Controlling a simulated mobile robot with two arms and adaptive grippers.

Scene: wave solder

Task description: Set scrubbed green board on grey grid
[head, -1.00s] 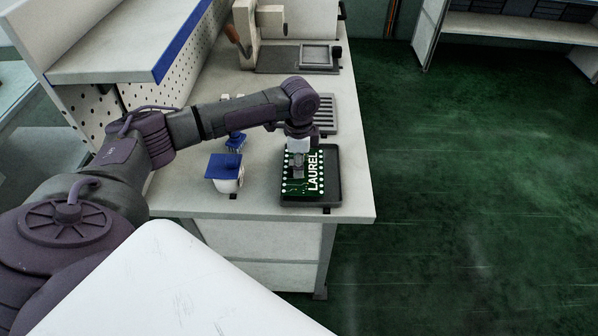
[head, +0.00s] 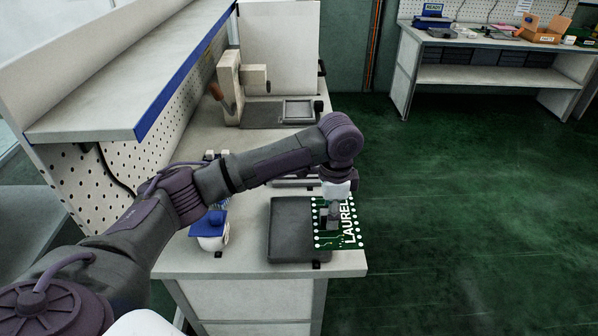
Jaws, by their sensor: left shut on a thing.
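The green board (head: 349,226), lettered LAUREL with white dots along its edges, is held in my left gripper (head: 333,218). The gripper comes down on it from above and is shut on it. The board is held to the right of the dark tray (head: 290,232), overlapping its right side in the picture and reaching past the bench's right edge. The grey grid (head: 298,184) lies on the bench behind the tray, mostly hidden by my left arm. My right gripper is not in view.
A white cup with a blue top (head: 210,230) stands left of the tray. A beige press-like fixture (head: 238,88) with a grey plate (head: 298,111) stands farther back. A shelf (head: 130,85) overhangs the left side. Open floor lies to the right.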

